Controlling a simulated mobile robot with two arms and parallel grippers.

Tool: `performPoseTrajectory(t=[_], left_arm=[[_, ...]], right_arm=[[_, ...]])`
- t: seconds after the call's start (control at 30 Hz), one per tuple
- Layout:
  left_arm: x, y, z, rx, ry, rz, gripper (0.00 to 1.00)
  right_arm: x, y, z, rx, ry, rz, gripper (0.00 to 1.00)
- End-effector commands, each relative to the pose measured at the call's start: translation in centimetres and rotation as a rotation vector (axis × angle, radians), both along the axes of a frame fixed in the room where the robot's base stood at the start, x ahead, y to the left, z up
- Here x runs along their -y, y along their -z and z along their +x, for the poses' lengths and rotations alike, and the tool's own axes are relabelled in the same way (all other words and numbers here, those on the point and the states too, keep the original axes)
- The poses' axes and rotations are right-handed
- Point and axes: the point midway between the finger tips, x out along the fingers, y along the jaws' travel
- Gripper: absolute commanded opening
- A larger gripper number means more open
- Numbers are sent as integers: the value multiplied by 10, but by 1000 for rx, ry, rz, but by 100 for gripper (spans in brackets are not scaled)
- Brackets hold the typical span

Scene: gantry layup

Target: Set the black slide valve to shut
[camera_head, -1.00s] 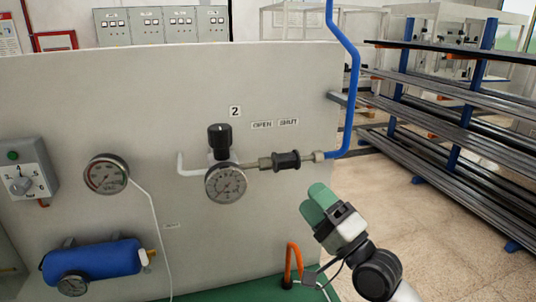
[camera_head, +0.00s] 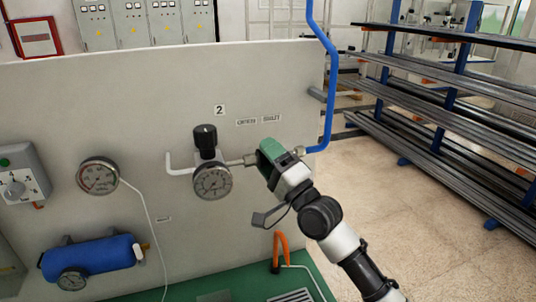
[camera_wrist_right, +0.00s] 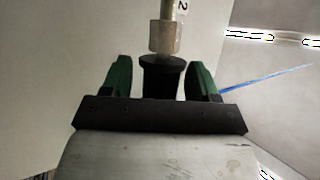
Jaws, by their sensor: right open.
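The black slide valve (camera_wrist_right: 162,76) shows in the right wrist view between the two green fingers of my right gripper (camera_wrist_right: 161,78). The fingers are open, with a gap on each side of the valve's black sleeve. A metal fitting (camera_wrist_right: 166,38) joins the sleeve above. In the head view my right gripper (camera_head: 272,152) covers the valve on the pipe. The "OPEN" label (camera_head: 246,121) and the "SHUT" label (camera_head: 271,118) are on the panel above it, open on the left and shut on the right. My left gripper is not in view.
A round gauge (camera_head: 212,181) with a black knob (camera_head: 205,137) above it is just left of the valve. A blue pipe (camera_head: 328,95) rises at the right. A rack of bars (camera_head: 440,110) is at the right.

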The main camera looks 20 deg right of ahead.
Motion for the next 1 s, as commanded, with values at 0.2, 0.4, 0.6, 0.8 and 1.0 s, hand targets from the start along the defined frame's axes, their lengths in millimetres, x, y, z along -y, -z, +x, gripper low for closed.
performPoseTrajectory(t=[0.2,0.4,0.6,0.8,1.0], left_arm=[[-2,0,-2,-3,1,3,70],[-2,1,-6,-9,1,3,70],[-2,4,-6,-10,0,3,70],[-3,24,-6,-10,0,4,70],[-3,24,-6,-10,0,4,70]], right_arm=[[0,0,0,0,0,0,43],[0,0,0,0,0,0,12],[4,2,0,0,1,-2,2],[29,5,1,2,4,-5,2],[36,1,1,0,4,-3,2]])
